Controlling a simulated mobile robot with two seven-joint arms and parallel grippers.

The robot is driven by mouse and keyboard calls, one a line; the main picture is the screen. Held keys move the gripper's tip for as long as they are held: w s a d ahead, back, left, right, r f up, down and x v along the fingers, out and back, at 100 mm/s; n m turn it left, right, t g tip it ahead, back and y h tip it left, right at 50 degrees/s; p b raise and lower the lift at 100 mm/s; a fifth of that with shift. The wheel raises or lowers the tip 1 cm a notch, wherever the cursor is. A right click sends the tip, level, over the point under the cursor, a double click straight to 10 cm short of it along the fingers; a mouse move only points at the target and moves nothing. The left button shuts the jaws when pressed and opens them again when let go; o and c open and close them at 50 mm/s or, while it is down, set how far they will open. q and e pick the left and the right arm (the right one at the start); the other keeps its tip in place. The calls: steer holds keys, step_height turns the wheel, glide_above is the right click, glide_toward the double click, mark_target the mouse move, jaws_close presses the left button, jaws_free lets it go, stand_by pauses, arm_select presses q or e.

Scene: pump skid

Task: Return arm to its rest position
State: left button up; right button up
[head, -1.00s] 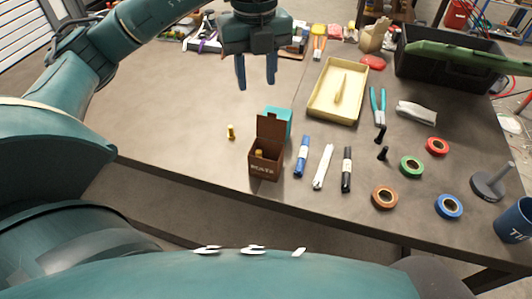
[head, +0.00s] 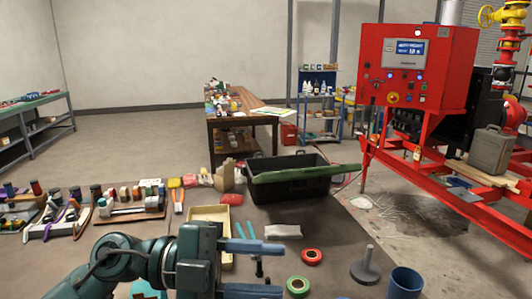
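My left arm (head: 118,262) comes in from the lower left of the head view, low over the near part of the workbench. Its gripper (head: 284,270) points to the right, with its two blue fingers apart, one above the other in the picture. Nothing is held between them; a small black item on the bench shows through the gap. The gripper covers part of a cream tray (head: 208,213) and the bench behind it. My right gripper is not in view.
A black crate (head: 290,190) with a long green piece across it stands beyond the gripper. Red tape (head: 312,256), green tape (head: 298,285), a grey stand (head: 366,268) and a blue mug (head: 405,283) lie to the right. A red pump skid (head: 418,70) stands farther right.

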arm_select(q)
steer(key=w+a+r+n+t+h, duration=0.2)
steer(key=w+a+r+n+t, duration=0.25)
steer(key=n+t, duration=0.9)
steer(key=w+a+f+n+t+y, duration=0.2)
steer(key=a+f+n+y, duration=0.4)
steer(key=f+n+y, duration=0.25)
steer(key=w+a+f+n+t+y, duration=0.2)
steer(key=a+f+n+t+y, duration=0.1)
steer(key=a+f+n+y, duration=0.55)
steer(key=s+a+f+m+g+y, duration=0.1)
steer(key=s+f+g+y, duration=0.2)
steer(key=s+f+g, duration=1.45)
steer(key=w+d+f+m+t+h+p, duration=0.1)
steer(key=w+d+f+t+h, duration=0.1)
steer(key=d+f+t, duration=0.4)
steer(key=shift+d+f+t+h, duration=0.25)
steer(key=shift+t+h, duration=0.55)
steer(key=shift+t, duration=1.6)
